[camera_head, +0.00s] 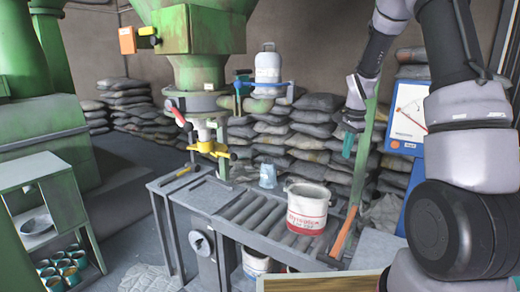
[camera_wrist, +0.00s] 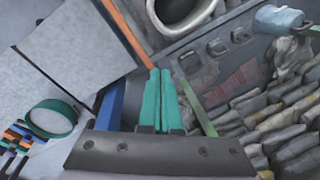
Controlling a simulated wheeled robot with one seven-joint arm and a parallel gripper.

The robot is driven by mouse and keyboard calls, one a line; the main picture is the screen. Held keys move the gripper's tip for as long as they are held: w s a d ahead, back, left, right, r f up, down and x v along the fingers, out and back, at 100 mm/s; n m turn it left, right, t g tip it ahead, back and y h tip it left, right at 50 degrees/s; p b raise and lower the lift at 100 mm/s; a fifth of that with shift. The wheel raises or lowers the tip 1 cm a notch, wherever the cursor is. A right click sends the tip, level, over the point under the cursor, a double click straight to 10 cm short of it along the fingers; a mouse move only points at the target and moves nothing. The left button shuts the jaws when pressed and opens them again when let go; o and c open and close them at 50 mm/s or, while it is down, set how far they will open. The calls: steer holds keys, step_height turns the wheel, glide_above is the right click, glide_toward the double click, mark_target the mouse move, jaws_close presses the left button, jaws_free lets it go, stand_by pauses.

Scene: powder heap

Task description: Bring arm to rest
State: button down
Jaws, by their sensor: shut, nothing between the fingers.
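My gripper (camera_head: 348,146) hangs at the end of my raised arm in the head view, right of the middle, in front of the stacked sacks. Its teal fingers point down, above and to the right of the white bucket on the roller table. In the wrist view the two teal fingers (camera_wrist: 160,98) lie side by side, shut, with nothing between them. A green and orange post (camera_head: 352,210) stands close beside the gripper; I cannot tell whether they touch.
A blue-framed scale (camera_head: 408,120) stands at right. Grey sacks (camera_head: 300,130) line the back.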

steer(key=s+a+r+n+t, duration=0.1)
steer(key=s+a+r+n, duration=0.1)
steer(key=s+r, duration=0.5)
steer(key=s+a+r+n+t, duration=0.2)
steer(key=s+r, duration=0.3)
steer(key=r, duration=0.5)
steer(key=s+a+r+n+t, duration=0.1)
steer(key=s+r+n, duration=0.1)
steer(key=s, duration=0.6)
steer(key=s+a+r+n+t+y, duration=0.1)
steer(key=s+a+r+n, duration=0.1)
steer(key=s, duration=0.7)
step_height(320, 180, up, 3)
steer(key=shift+a+f+n+t+y, duration=0.2)
steer(key=shift+n+t+y, duration=0.1)
steer(key=shift+n, duration=0.4)
